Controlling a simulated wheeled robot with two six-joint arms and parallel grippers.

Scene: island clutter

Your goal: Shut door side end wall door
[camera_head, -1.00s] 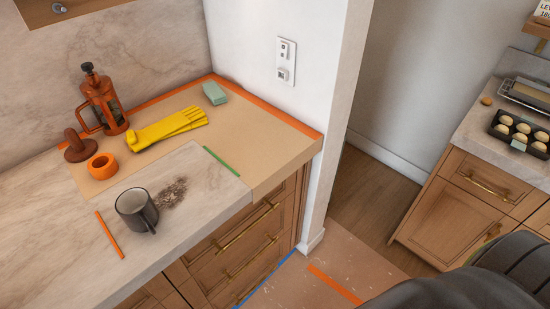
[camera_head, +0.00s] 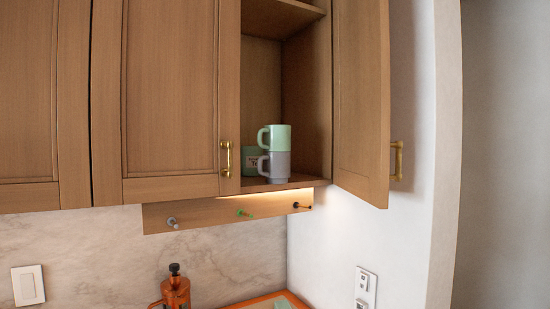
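In the head view, a wooden wall cabinet hangs above the counter. Its right-hand door (camera_head: 362,95) stands open, swung out toward me beside the end wall, with a brass handle (camera_head: 397,160) on its outer face. The open compartment (camera_head: 296,100) shows shelves and mugs inside. The neighbouring door (camera_head: 170,95) to its left is shut and has its own brass handle (camera_head: 226,158). Neither of my grippers is in view.
A green mug (camera_head: 276,137) is stacked on a grey mug (camera_head: 278,165) near the compartment's front, beside a green container (camera_head: 251,161). A peg rail (camera_head: 215,210) hangs below the cabinet. An orange French press (camera_head: 175,291) stands on the counter. The white end wall (camera_head: 350,235) is right.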

